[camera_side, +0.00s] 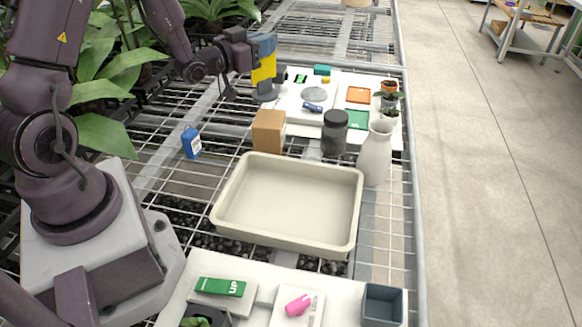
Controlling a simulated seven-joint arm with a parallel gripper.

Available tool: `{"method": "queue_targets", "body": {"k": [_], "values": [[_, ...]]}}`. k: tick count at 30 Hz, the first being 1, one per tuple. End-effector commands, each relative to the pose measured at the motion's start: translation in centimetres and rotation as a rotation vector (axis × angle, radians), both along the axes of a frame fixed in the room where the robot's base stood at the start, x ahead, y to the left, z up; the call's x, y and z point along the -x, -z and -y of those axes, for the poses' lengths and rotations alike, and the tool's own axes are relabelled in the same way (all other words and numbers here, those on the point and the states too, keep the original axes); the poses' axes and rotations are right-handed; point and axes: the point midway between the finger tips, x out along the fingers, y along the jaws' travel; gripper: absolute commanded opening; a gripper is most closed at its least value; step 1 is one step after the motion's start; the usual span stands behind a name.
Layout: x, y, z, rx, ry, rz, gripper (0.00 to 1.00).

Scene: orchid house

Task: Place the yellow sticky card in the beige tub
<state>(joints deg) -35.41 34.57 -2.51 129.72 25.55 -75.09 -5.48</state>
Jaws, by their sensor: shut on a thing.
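The yellow sticky card (263,70) is upright at the far left of the white board, beyond the tub. My gripper (268,74) is at the card and shut on it; the finger contact is partly hidden. Blue-grey parts show above and below the card, and I cannot tell whether it touches the lower one. The beige tub (238,222) lies empty on the wire bench in the middle, nearer the camera and apart from the card.
A cardboard-brown box (268,132), a dark jar (334,133) and a pale vase (375,154) stand along the tub's far side. A blue bottle (191,143) stands left. A near white board (258,275) holds small items. Plant leaves (105,140) crowd the left.

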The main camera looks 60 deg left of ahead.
Motion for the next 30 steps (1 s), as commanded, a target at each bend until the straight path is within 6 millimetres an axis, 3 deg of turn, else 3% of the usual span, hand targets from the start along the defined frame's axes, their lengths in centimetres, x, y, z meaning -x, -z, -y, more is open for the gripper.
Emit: {"method": "queue_targets", "body": {"k": [1,6,12,22,30], "values": [[-0.3,0.0,2.6,0.002,0.088,0.001,0.00],[0.0,-0.2,11.6,0.002,0.399,0.004,0.00],[2.1,-0.7,19.2,0.000,0.680,0.004,0.00],[5.5,-1.4,25.8,-0.001,0.953,0.003,0.00],[5.3,2.2,25.4,0.006,0.940,0.000,0.00]]}}
